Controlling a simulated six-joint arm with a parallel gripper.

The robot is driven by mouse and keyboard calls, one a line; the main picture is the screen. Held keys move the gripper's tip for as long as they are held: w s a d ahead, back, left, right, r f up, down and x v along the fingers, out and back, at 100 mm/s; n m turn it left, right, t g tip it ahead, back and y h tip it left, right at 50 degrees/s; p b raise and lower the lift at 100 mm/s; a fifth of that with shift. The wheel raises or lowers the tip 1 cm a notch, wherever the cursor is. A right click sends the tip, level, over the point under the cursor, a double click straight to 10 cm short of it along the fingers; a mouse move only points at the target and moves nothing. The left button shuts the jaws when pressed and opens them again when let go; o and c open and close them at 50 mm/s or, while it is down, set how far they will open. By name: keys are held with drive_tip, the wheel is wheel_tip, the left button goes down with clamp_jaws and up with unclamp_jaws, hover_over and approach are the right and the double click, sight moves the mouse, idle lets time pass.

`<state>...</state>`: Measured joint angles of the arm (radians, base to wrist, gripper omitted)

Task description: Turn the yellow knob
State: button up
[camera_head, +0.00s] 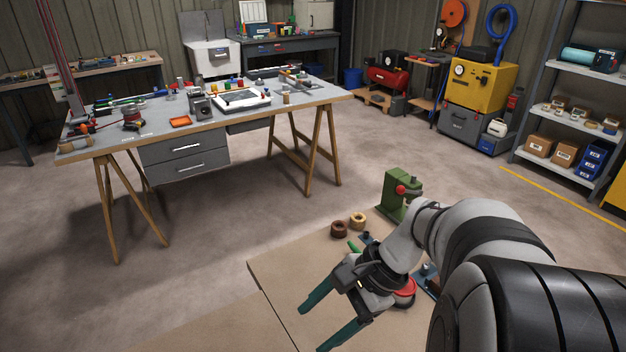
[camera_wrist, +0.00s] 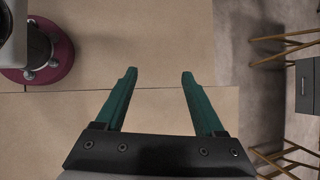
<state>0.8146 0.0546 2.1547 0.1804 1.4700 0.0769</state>
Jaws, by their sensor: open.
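My gripper (camera_head: 315,327) is open and empty, its two teal fingers spread above the light brown board (camera_head: 272,275) in the foreground. The wrist view shows the open fingers (camera_wrist: 159,74) over the bare board, with nothing between them. No knob shows in the wrist view. I cannot pick out the yellow knob for sure. A small yellow spot (camera_head: 229,85) is among small coloured pieces near a white tray or panel (camera_head: 243,101) on the far trestle table; it is too small to identify. My gripper is well apart from it. My arm hides part of the board.
A green machine (camera_head: 397,196) with a red ball stands behind my arm. A brown ring (camera_head: 339,229) and a tan ring (camera_head: 358,220) lie near it. The grey-topped trestle table (camera_head: 150,117) stands across open floor. A yellow cabinet (camera_head: 478,85) and shelves (camera_head: 560,118) stand at right.

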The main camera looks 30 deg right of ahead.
drive_tip(key=s+d+f+m+t+h, duration=0.1)
drive_tip(key=s+d+f+m+t, duration=0.3)
drive_tip(key=d, duration=0.7)
drive_tip(key=d+m+t+h, duration=0.1)
drive_tip(key=d+m+t, duration=0.2)
drive_tip(key=d+m, duration=0.6)
drive_tip(key=s+d+f+m+t+h, duration=0.2)
drive_tip(key=s+d+f+m+h, duration=0.2)
drive_tip(key=s+d, duration=0.5)
drive_tip(key=s+d+f+m+t+h, duration=0.1)
drive_tip(key=s+d+f+m+h, duration=0.25)
drive_tip(key=s+d, duration=0.55)
drive_tip(key=x, duration=1.3)
drive_tip(key=shift+w+a+f, duration=0.1)
drive_tip(key=shift+w, duration=0.3)
drive_tip(key=shift+w+f, duration=0.2)
drive_tip(key=shift+w, duration=0.15)
clamp_jaws()
